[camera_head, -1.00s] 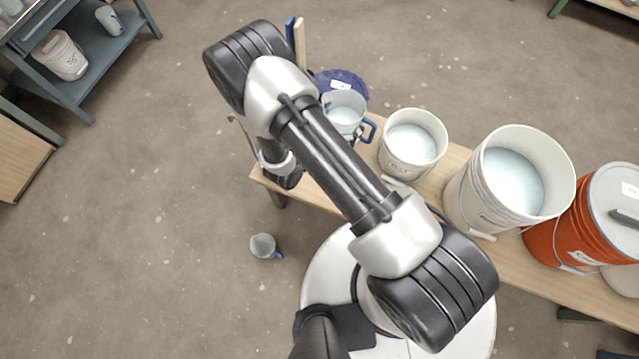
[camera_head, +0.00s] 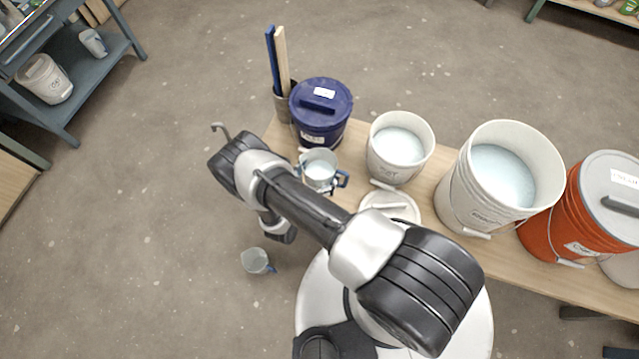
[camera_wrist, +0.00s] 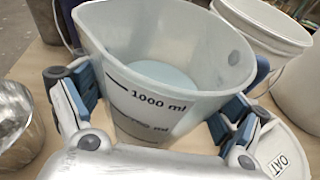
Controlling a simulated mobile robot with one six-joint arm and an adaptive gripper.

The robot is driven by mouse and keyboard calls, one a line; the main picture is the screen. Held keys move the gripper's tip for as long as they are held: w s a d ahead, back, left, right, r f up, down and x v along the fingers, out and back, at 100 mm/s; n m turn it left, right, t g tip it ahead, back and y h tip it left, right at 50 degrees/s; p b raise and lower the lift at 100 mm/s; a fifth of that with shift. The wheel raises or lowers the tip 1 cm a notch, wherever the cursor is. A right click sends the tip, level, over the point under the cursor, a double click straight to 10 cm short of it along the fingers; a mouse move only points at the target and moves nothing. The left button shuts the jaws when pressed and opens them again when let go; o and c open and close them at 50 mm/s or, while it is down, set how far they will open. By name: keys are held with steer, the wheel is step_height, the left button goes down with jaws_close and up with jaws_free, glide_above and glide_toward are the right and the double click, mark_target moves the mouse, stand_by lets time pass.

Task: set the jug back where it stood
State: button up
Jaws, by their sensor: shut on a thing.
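The jug (camera_head: 320,171) is translucent with a blue handle and pale liquid inside. In the wrist view the jug (camera_wrist: 150,95) shows a 1000 ml mark and stands upright. My gripper (camera_wrist: 160,108) is shut on it, with a blue-padded finger on each side. In the head view the jug is over the left part of the wooden bench (camera_head: 352,193), in front of the dark blue lidded bucket (camera_head: 322,108). My arm hides most of the gripper there. I cannot tell whether the jug's base touches the bench.
A white open bucket (camera_head: 399,145), a larger white bucket (camera_head: 490,185) and an orange lidded bucket (camera_head: 585,215) stand to the right. A white lid (camera_head: 405,213) lies on the bench. A holder with sticks (camera_head: 284,105) is behind left. A small cup (camera_head: 257,261) is near the floor.

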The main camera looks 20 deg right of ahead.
steer(key=shift+f+b, duration=1.35)
steer(key=shift+f, duration=2.2)
steer(key=shift+f, duration=0.1)
steer(key=o, duration=1.7)
steer(key=shift+f, duration=0.1)
steer(key=shift+c, duration=0.2)
